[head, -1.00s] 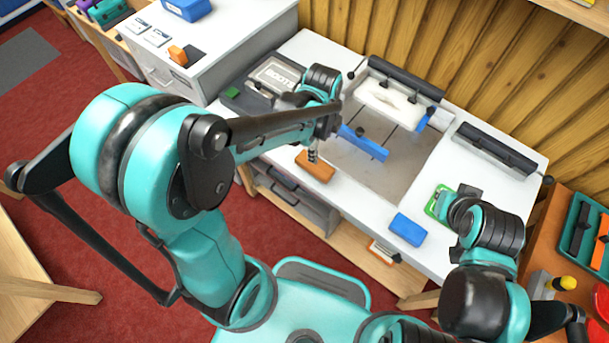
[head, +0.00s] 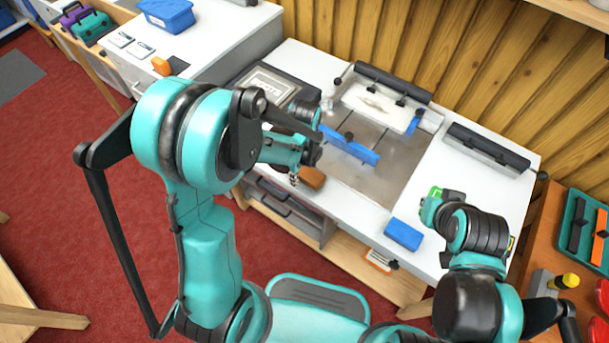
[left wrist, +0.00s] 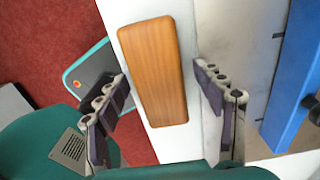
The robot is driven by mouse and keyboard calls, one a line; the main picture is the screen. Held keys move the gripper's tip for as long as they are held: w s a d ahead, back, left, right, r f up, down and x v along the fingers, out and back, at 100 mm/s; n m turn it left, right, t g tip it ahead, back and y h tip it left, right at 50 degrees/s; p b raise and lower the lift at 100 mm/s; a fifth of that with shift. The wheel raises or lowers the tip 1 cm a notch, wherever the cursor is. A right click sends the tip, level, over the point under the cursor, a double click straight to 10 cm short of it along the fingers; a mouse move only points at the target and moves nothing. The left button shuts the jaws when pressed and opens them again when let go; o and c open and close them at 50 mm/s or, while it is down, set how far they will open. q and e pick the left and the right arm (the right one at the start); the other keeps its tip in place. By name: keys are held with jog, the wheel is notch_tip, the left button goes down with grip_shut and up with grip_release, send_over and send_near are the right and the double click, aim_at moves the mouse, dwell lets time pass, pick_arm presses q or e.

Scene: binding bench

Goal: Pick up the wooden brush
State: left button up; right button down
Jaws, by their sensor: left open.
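The wooden brush (head: 313,177) lies at the front edge of the white bench, just left of the metal work plate. In the left wrist view it is a brown block with rounded corners (left wrist: 155,70), and no bristles show. My left gripper (head: 297,178) is over the brush's near end in the head view. In the left wrist view its open fingers (left wrist: 162,80) stand on either side of the brush, apart from it. Its fingers are small and partly hidden by the wrist in the head view. My right gripper (head: 432,207) is by the bench's right side, its fingers unclear.
A blue bar (head: 350,147) lies across the metal plate (head: 385,180), close to the right of the brush. A blue block (head: 403,234) lies near the bench's front edge. A green item (head: 436,192) is partly hidden by my right arm. A dark box (head: 275,85) stands behind my left arm.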

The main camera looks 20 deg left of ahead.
aim_at(307, 172)
pick_arm(q)
jog(key=shift+r, duration=0.1)
jog(key=c, duration=1.3)
jog(key=shift+r, duration=0.15)
jog(key=shift+r, duration=0.3)
jog(key=r+p, duration=0.1)
jog(key=r, duration=0.1)
jog(key=r+p, duration=0.1)
jog(key=r, duration=0.1)
jog(key=shift+s+d, duration=0.2)
jog(key=shift+d, duration=0.2)
jog(key=s+d+r+p, duration=0.1)
jog(key=d+r, duration=0.1)
jog(key=d, duration=0.1)
jog(key=s+d+r+p, duration=0.1)
jog(key=s+d+r, duration=0.1)
jog(key=d, duration=0.1)
jog(key=s+d+r+p, duration=0.1)
jog(key=d+r, duration=0.1)
jog(key=d, duration=0.2)
jog(key=shift+s, duration=0.2)
